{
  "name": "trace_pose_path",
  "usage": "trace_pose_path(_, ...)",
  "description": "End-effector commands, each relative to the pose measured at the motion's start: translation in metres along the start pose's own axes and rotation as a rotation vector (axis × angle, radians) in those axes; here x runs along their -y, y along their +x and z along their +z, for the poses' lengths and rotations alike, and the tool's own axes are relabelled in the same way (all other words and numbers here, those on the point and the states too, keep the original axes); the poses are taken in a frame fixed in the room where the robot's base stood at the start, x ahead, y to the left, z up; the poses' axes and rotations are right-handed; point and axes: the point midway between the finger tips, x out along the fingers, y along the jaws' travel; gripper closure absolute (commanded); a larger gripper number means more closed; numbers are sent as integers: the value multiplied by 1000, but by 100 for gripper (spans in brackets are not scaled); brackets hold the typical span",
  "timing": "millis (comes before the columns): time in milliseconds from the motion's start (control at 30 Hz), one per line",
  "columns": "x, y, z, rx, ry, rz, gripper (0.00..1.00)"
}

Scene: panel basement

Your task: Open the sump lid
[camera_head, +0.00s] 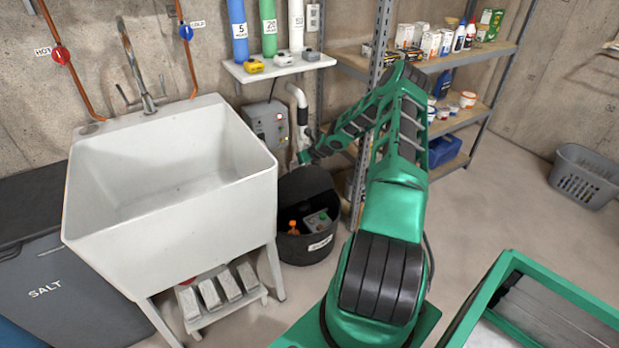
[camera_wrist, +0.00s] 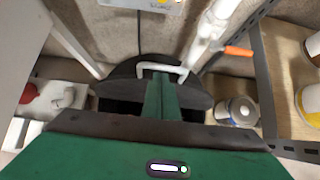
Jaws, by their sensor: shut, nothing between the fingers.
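The black sump basin (camera_head: 305,250) stands on the floor right of the sink, with a pale label on its front. Its front is open to view, showing an orange part (camera_head: 293,227) and a grey box with a green top (camera_head: 318,220) inside. The dark round lid (camera_head: 305,182) appears tilted up at the back of the basin; its exact angle is unclear. In the wrist view the lid (camera_wrist: 120,86) carries a white handle (camera_wrist: 180,69). My gripper (camera_wrist: 160,80) is shut and empty, its tips overlapping the handle's span. I cannot tell whether they touch it.
A white sink (camera_head: 170,190) is close on the left. A white pipe (camera_head: 299,110) and grey control box (camera_head: 265,125) are behind the basin. A metal shelf (camera_head: 440,62) with cans and bottles is to the right.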

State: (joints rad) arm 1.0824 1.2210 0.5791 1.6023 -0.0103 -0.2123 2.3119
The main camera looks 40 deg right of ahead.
Motion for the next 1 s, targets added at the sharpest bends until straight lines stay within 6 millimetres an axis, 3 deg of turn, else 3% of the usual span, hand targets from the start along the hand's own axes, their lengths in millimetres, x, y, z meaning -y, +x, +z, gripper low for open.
trace_pose_path(33,-1,-8,-3,0,-1,0,100)
trace_pose_path(300,0,-47,42,2,-2,-2,100)
trace_pose_path(500,0,-66,62,2,-2,0,100)
trace_pose_path(1000,-6,-79,72,-11,-43,5,100)
